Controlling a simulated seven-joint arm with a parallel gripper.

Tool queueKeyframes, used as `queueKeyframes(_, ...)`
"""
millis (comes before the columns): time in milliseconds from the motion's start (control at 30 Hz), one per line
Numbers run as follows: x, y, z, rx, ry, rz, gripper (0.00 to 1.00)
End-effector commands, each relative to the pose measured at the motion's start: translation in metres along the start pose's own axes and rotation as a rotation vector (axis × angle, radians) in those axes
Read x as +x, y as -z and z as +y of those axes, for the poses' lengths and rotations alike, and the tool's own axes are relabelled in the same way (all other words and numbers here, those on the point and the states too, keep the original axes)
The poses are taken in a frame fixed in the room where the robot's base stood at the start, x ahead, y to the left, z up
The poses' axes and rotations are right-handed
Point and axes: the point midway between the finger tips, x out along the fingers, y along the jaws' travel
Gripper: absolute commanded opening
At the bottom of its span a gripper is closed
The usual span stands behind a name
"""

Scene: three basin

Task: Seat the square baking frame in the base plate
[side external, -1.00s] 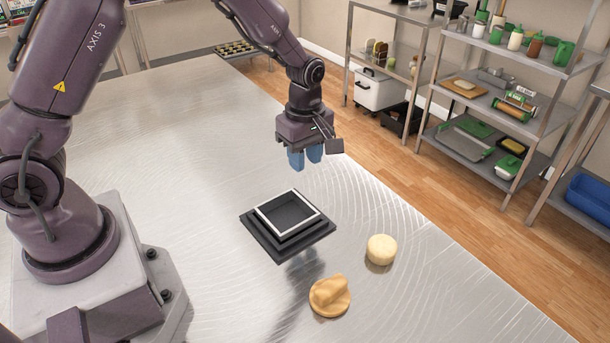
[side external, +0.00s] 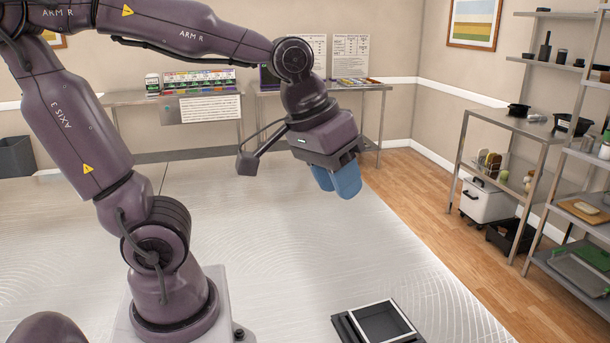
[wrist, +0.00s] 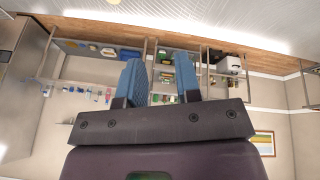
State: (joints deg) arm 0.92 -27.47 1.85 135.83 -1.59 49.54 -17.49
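The square baking frame (side external: 370,305), white-rimmed with a dark inside, is at the bottom edge of the side external view. It sits on the black base plate (side external: 343,328), whose near part is cut off by the picture edge. I cannot tell whether the frame is fully down in the plate. My gripper (side external: 338,183) is high above the table, well clear of the frame and tilted. In the wrist view its two blue fingers (wrist: 159,80) stand apart with nothing between them. The frame and plate do not show in the wrist view.
The steel table (side external: 260,250) is clear around my gripper. Metal shelves (side external: 590,200) stand at right, with a white box (side external: 487,200) under a rack. A side table (side external: 230,95) with small goods stands along the back wall.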

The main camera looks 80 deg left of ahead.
Motion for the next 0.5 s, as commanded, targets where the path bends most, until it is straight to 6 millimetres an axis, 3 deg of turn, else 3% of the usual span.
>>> queueKeyframes(33, -0.010, -0.010, -0.003, 0.079, -0.004, 0.036, 0.31)
queueKeyframes(200, -0.023, -0.033, -0.011, 0.283, 0.006, 0.093, 0.31)
queueKeyframes(500, -0.026, -0.039, -0.013, 0.345, 0.013, 0.109, 0.31)
